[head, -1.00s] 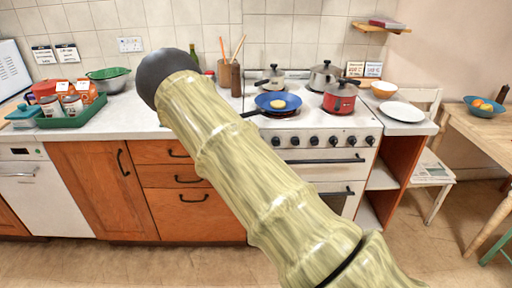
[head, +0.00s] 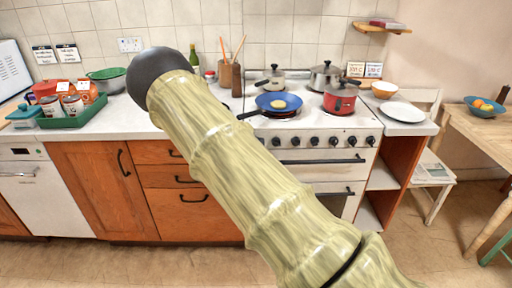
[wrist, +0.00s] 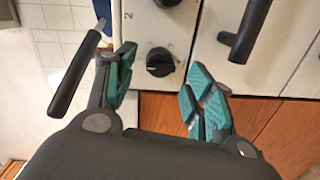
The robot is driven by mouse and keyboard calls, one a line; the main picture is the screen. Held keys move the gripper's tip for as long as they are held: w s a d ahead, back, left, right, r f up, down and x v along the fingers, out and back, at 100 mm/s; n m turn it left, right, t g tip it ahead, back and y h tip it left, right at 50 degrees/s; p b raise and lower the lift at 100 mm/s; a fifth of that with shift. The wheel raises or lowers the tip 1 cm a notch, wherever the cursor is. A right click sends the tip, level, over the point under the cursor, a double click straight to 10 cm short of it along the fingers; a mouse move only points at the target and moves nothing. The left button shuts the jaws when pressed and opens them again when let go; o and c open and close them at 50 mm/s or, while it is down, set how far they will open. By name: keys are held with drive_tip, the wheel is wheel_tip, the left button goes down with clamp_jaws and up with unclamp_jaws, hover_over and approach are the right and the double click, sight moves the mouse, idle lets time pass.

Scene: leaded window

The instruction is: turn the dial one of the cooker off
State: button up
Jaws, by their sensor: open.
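The white cooker (head: 325,163) stands right of the middle in the head view, with a row of black dials along its front. The leftmost dial that shows there (head: 276,141) is just right of my arm. In the wrist view, a round black dial (wrist: 160,62) lies just beyond the gap between my fingertips. Another dial (wrist: 168,2) is cut off at the top edge, near a printed "2". My gripper (wrist: 161,72) is open, with green pads on both sides of the gap and nothing held. The head view does not show my gripper.
A blue pan (head: 278,103) with food sits on the hob, its dark handle (head: 254,113) pointing left; a red pot (head: 340,98) stands to its right. An oven handle (wrist: 248,32) is close to my right finger. Orange drawers (head: 170,175) adjoin the cooker's left.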

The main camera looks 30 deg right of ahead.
drive_tip(key=v, duration=0.9)
drive_tip(key=shift+s+a, duration=0.1)
drive_tip(key=shift+s, duration=0.1)
